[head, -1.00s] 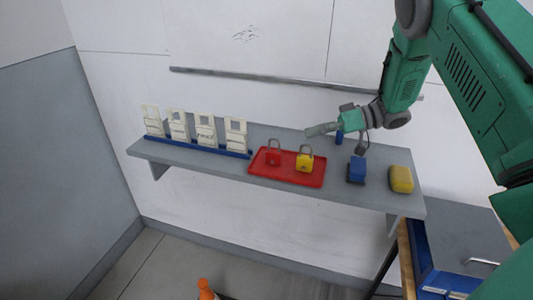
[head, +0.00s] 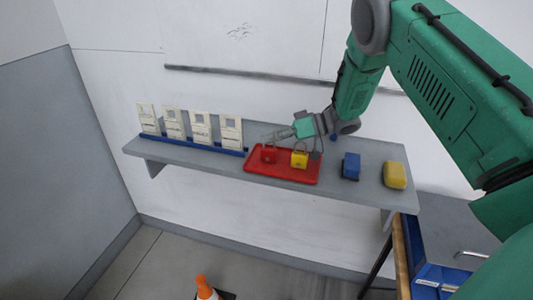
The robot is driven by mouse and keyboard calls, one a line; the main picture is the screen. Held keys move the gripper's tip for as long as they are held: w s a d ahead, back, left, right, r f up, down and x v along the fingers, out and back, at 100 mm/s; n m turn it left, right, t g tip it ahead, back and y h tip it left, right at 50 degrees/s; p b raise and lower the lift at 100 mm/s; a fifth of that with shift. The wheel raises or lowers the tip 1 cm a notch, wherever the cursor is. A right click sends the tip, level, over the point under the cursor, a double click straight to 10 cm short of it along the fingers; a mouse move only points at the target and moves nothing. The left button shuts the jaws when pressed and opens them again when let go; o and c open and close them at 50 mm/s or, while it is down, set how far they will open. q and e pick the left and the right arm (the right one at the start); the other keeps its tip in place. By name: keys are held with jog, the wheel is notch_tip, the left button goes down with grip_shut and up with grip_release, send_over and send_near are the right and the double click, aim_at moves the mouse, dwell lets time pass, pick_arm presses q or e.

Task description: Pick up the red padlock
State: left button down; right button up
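The red padlock (head: 269,155) stands upright on the left half of a red tray (head: 283,175) on the grey wall shelf. A yellow padlock (head: 299,160) stands just right of it on the same tray. My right gripper (head: 276,137) reaches in from the right, just above and behind the two padlocks, its fingers pointing left towards the red padlock's shackle. The fingers are small and overlap the shackle tops in the picture, so I cannot tell whether they touch or how far they are apart. My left gripper is out of view.
On the shelf (head: 220,165), several white holders (head: 200,127) stand in a blue rail at left. A blue block (head: 351,166) and a yellow block (head: 395,175) sit right of the tray. A blue-grey cabinet (head: 450,235) stands lower right; an orange cone (head: 204,287) is on the floor.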

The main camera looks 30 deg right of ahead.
jog(key=shift+d, duration=0.25)
jog(key=c, duration=0.7)
jog(key=shift+s+d, duration=0.1)
jog(key=shift+d, duration=0.1)
grip_shut()
jog(key=shift+f, duration=0.1)
jog(key=shift+a, duration=0.1)
